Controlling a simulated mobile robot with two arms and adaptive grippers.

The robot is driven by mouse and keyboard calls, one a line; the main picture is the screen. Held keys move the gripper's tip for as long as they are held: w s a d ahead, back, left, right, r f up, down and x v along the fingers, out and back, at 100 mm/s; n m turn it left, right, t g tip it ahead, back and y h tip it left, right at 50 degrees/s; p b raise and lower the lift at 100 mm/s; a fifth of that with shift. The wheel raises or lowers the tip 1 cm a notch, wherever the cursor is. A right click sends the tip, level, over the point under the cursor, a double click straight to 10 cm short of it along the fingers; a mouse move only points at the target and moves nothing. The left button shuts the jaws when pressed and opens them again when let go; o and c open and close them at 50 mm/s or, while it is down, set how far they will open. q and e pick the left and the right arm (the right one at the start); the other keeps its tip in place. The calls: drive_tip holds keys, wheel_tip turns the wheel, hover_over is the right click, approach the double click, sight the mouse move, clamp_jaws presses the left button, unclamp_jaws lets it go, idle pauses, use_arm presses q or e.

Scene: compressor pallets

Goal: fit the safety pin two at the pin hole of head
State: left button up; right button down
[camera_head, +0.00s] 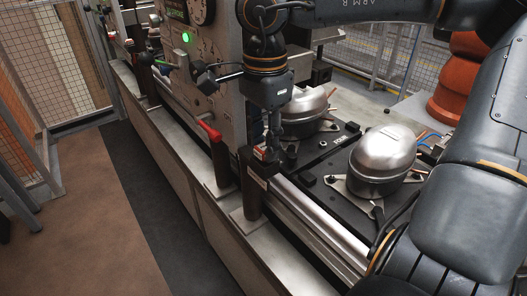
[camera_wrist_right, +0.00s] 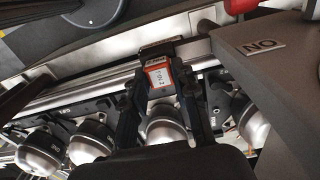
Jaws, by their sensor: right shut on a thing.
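My right gripper (camera_head: 268,150) points down at the conveyor edge in the head view. It is shut on the safety pin two (camera_head: 262,154), a small block with a red and white label. In the right wrist view the labelled pin (camera_wrist_right: 160,78) sits between the two dark fingers (camera_wrist_right: 165,100). In the head view the pin is at the top of a dark post (camera_head: 254,195) on the conveyor's near side. I cannot tell whether it is seated there, and no pin hole can be made out. My left gripper is not in view.
Silver compressors (camera_head: 383,160) sit on black pallets behind the rail (camera_head: 318,225). A grey machine panel (camera_head: 215,85) with a green light rises behind the red-handled post.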

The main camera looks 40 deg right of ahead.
drive_tip(key=shift+r+p, duration=1.9)
drive_tip(key=shift+r, duration=0.8)
drive_tip(key=shift+r, duration=0.1)
drive_tip(key=shift+r+p, duration=2.4)
drive_tip(key=shift+r, duration=0.5)
